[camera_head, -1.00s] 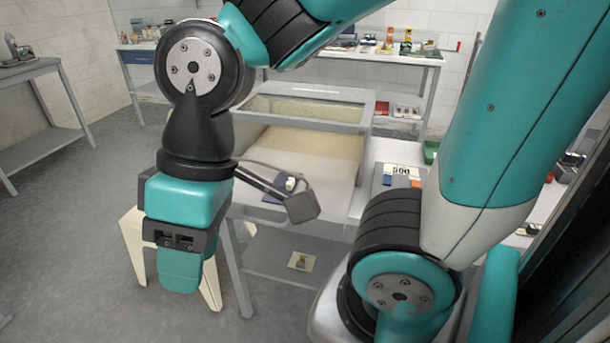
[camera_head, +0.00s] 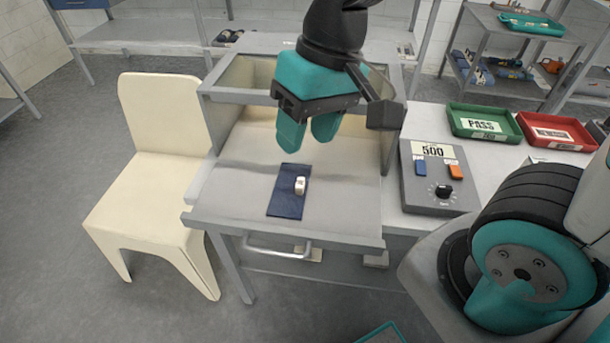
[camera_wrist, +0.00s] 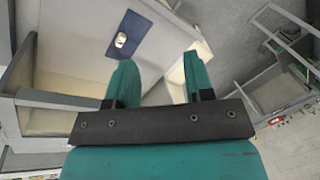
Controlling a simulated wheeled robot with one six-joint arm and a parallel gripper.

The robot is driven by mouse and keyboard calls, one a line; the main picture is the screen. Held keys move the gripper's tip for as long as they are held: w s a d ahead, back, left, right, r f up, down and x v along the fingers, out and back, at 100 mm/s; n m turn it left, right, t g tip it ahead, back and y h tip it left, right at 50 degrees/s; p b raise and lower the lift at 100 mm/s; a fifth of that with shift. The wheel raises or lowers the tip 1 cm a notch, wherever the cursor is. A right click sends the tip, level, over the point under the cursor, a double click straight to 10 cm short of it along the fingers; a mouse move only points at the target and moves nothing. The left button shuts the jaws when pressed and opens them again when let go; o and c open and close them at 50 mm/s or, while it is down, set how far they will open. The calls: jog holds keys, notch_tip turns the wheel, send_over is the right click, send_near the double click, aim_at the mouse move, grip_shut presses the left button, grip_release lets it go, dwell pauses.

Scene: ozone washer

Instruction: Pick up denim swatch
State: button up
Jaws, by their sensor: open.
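The denim swatch (camera_head: 285,202) is a dark blue rectangle lying flat on the pale floor of the washer cabinet (camera_head: 215,196), near its open front. A small white roll-like piece (camera_head: 300,186) sits on its right part. The swatch also shows in the wrist view (camera_wrist: 129,36), up and left of centre, with the white piece on it. My gripper (camera_head: 308,146) hangs above and behind the swatch, pointing down, with its two teal fingers apart and nothing between them. In the wrist view its fingers (camera_wrist: 158,85) are also apart and empty.
A cream chair (camera_head: 150,205) stands left of the cabinet. A grey control box (camera_head: 437,180) reading 500 sits to the right. A green PASS tray (camera_head: 483,124) and a red tray (camera_head: 555,132) lie farther right. The cabinet's side walls and upper frame surround my gripper.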

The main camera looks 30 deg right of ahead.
jog(key=w+d+f+m+h, duration=0.35)
jog(key=w+f+m, duration=0.25)
jog(key=w+m, duration=0.4)
send_over(300, 182)
jog(key=shift+y, duration=0.35)
notch_tip(300, 182, down, 12)
jog(key=shift+w+r, duration=0.1)
jog(key=shift+f+p, duration=0.5)
jog(key=shift+f, duration=2.3)
grip_shut()
